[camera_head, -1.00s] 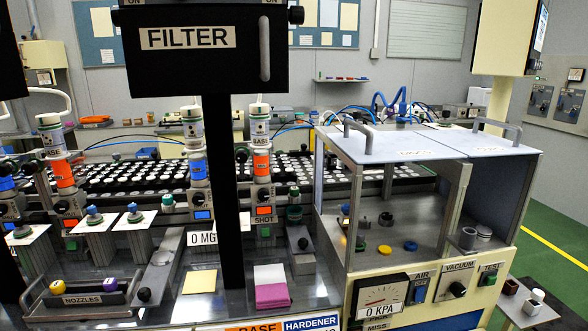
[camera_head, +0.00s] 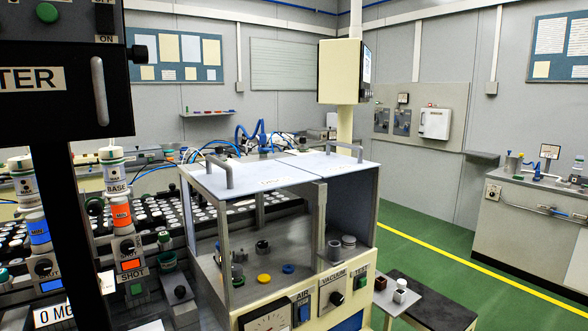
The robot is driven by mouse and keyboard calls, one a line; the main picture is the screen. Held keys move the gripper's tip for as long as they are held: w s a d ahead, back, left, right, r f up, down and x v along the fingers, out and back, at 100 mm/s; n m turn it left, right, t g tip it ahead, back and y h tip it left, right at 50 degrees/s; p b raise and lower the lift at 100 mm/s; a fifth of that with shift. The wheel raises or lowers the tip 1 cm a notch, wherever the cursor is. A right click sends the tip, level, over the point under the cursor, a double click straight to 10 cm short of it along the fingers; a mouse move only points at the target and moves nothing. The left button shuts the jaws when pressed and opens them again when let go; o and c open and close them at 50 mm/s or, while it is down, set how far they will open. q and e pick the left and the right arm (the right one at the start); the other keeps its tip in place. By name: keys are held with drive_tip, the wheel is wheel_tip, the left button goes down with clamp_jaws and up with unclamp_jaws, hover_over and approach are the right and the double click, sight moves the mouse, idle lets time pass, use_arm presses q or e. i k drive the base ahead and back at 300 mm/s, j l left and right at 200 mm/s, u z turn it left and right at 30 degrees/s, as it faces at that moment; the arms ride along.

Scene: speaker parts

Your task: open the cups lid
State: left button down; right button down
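A glass-sided cabinet stands in the middle of the view with two pale lids side by side on top, both lying flat. The left lid (camera_head: 250,178) has a grey bar handle (camera_head: 217,170) near its left end. The right lid (camera_head: 325,164) has a grey bar handle (camera_head: 344,149) at its back right. Small print on the lids is too faint to read. Under the right lid stand a grey cup (camera_head: 334,251) and a stack of grey round pieces (camera_head: 348,242). Neither of my grippers is in view.
A black FILTER unit (camera_head: 60,95) on a post blocks the left side. The cabinet's front panel carries a gauge (camera_head: 267,322), AIR, VACUUM and TEST controls. A low dark bench (camera_head: 433,299) stands right of it. Green floor (camera_head: 450,262) is open toward the grey counter (camera_head: 530,238).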

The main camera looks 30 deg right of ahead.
sight(327, 164)
drive_tip(key=i+l, duration=0.1)
drive_tip(key=l, duration=1.15)
drive_tip(key=i+l+u, duration=0.15)
drive_tip(key=l, duration=1.05)
